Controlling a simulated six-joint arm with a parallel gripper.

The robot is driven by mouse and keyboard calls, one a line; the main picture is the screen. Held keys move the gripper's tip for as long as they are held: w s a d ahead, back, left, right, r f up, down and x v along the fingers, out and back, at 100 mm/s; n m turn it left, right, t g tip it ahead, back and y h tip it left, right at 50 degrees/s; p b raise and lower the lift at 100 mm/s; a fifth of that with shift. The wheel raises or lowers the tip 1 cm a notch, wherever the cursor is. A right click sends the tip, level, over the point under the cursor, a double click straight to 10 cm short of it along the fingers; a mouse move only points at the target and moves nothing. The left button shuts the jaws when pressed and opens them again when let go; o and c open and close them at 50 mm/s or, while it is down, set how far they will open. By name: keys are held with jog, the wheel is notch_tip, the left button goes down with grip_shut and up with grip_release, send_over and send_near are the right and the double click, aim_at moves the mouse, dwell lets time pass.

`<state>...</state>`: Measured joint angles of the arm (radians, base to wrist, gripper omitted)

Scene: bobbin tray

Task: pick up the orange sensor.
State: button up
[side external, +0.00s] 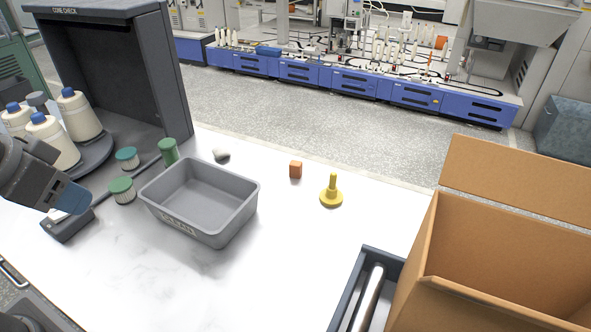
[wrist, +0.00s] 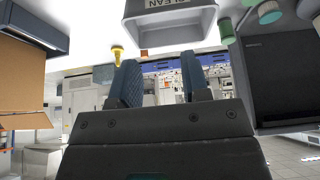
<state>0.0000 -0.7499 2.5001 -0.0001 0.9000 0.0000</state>
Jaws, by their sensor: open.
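The orange sensor (side external: 295,169) is a small orange-brown block standing on the white table, right of the grey tray and left of the yellow peg. In the wrist view, a small orange patch (wrist: 143,53) near the yellow peg looks like it. My gripper (side external: 70,198) is at the far left in the side view, above the table's left part and well apart from the sensor. In the wrist view its two blue fingers (wrist: 160,78) stand apart with nothing between them. The gripper is open and empty.
A grey tray (side external: 206,229) lies between my gripper and the sensor. Green-topped bobbins (side external: 121,190), a green cylinder (side external: 168,151) and a pale stone-like lump (side external: 221,154) stand around it. A yellow peg (side external: 331,196) is close to the sensor. A cardboard box (side external: 490,255) stands at right.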

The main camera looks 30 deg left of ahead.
jog(key=o, duration=0.4)
jog(key=w+d+r, duration=0.1)
jog(key=w+r, duration=0.1)
jog(key=w, duration=0.5)
jog(key=w+d+r, duration=0.1)
jog(key=w+r, duration=0.1)
jog(key=w, duration=0.5)
jog(key=n+y, duration=0.1)
jog(key=n, duration=0.1)
send_over(295, 165)
jog(key=s+d, duration=0.1)
jog(key=s, duration=0.5)
notch_tip(295, 165, down, 16)
jog(key=r, duration=0.1)
jog(key=shift+t, duration=0.4)
jog(key=x, duration=0.8)
jog(key=shift+s+d+f, duration=0.1)
jog(key=shift+f, duration=0.1)
jog(key=shift+s+x, duration=0.2)
jog(key=shift+x, duration=2.95)
